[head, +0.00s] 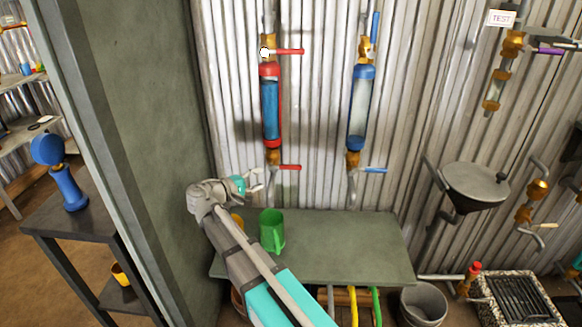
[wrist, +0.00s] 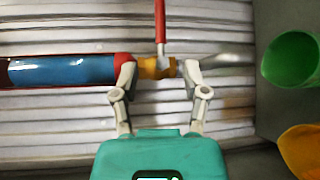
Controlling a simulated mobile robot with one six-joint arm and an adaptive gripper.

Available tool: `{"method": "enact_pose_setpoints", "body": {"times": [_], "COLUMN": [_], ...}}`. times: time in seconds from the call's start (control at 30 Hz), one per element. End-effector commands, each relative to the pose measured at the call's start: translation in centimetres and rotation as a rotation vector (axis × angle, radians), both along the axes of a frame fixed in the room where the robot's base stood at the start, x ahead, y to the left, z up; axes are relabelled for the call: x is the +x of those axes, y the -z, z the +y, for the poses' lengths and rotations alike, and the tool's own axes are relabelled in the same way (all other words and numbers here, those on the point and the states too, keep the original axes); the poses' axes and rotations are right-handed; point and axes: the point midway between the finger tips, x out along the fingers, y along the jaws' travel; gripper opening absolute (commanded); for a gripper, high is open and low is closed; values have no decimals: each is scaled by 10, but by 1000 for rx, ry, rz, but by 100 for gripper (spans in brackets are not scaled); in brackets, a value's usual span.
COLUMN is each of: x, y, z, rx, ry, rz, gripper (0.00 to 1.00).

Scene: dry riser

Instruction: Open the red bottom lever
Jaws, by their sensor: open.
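The red bottom lever (head: 291,167) sticks out sideways to the right from a brass valve under the red-capped tube (head: 271,105). In the wrist view the lever (wrist: 160,25) runs up from the brass valve (wrist: 155,67) to the top edge. My gripper (head: 256,182) is open and empty, just below and left of the lever in the head view. In the wrist view its fingertips (wrist: 159,68) stand apart on either side of the valve, with the lever beyond them. I cannot tell whether they touch the valve.
A red top lever (head: 291,51) sits above the tube. A blue tube (head: 361,110) with a blue bottom lever (head: 375,170) hangs to the right. A green mug (head: 272,230) and a partly hidden yellow cup (wrist: 303,148) stand on the grey table (head: 350,250) below.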

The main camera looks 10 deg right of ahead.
Motion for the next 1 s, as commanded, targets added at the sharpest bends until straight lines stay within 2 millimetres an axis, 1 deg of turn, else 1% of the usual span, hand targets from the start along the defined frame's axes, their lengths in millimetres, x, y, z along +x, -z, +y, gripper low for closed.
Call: {"method": "enact_pose_setpoints", "body": {"times": [0.27,0.47,0.67,1.0], "x": [1,8,20,45], "y": [1,3,7,14], "z": [-3,-14,-34,-77], "rx": [2,2,2,2], "ry": [0,0,0,1], "rz": [1,1,1,1], "gripper": [58,58,58,58]}}
